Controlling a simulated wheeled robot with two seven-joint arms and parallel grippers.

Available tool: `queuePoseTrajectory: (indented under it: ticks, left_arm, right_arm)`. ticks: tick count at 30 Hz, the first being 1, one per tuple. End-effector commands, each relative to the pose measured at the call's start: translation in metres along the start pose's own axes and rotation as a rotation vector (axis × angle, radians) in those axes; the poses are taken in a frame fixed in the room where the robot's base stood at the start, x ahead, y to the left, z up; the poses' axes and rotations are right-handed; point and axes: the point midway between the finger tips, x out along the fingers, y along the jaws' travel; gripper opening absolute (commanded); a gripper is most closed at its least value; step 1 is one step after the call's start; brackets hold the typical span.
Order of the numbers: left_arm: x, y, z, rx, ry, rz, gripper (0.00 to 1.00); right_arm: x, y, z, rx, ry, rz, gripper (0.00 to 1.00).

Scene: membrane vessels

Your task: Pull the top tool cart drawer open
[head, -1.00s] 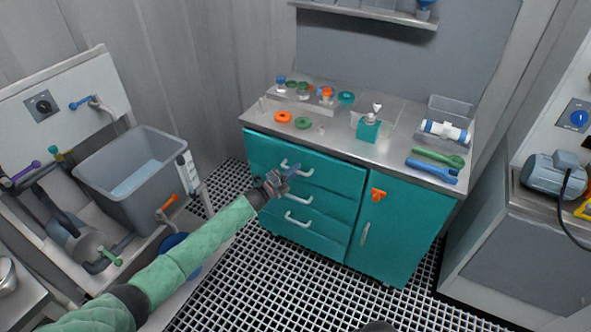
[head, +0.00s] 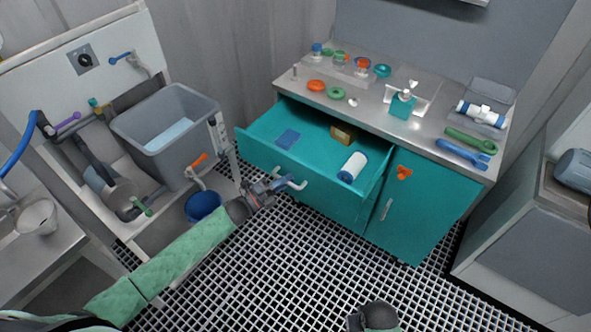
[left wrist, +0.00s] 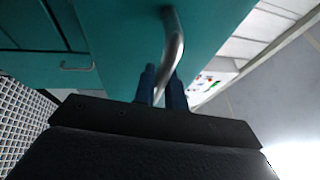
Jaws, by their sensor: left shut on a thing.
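The top drawer (head: 262,152) of the teal tool cart (head: 425,212) stands well open, sticking out toward me. Inside it lie a blue flat piece (head: 288,139), a brown box (head: 343,132) and a white cylinder with dark ends (head: 352,167). My left gripper (head: 279,184) is at the drawer's front, shut on its metal handle (head: 296,185). In the left wrist view the curved handle (left wrist: 174,40) runs between the two dark fingers (left wrist: 161,88). The lower drawers are mostly hidden below the open one. A part of my right arm (head: 376,318) shows at the bottom edge; its fingers are not visible.
On the cart top are orange and green rings, a teal bottle (head: 403,104), a green wrench (head: 470,139) and a blue wrench (head: 462,153). A grey tub (head: 168,128) and a blue bucket (head: 203,205) stand left. The grated floor (head: 300,270) before the cart is clear.

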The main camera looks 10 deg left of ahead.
Motion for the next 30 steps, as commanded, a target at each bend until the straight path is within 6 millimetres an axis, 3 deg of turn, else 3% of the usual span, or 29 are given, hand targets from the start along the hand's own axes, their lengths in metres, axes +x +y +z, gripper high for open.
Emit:
queuePoseTrajectory:
  ticks: [7, 21, 22, 23, 30]
  left_arm:
    - [-0.022, -0.003, -0.009, -0.001, 0.000, 0.001, 0.00]
    - [-0.026, -0.004, -0.011, -0.001, -0.001, 0.002, 0.00]
    - [-0.026, -0.004, -0.011, 0.000, -0.001, 0.002, 0.15]
    - [-0.026, -0.004, -0.011, 0.000, -0.001, 0.002, 0.20]
    - [-0.026, -0.005, -0.011, 0.000, 0.000, 0.001, 0.21]
  right_arm:
    - [0.000, 0.000, -0.001, -0.001, 0.000, 0.000, 0.36]
    - [-0.001, 0.000, 0.000, -0.001, -0.001, 0.000, 0.36]
    - [-0.001, 0.000, 0.000, -0.001, -0.001, 0.000, 0.36]
    - [-0.001, 0.000, 0.000, -0.001, -0.001, 0.000, 0.36]
    - [-0.001, 0.000, 0.000, 0.000, -0.001, 0.000, 0.36]
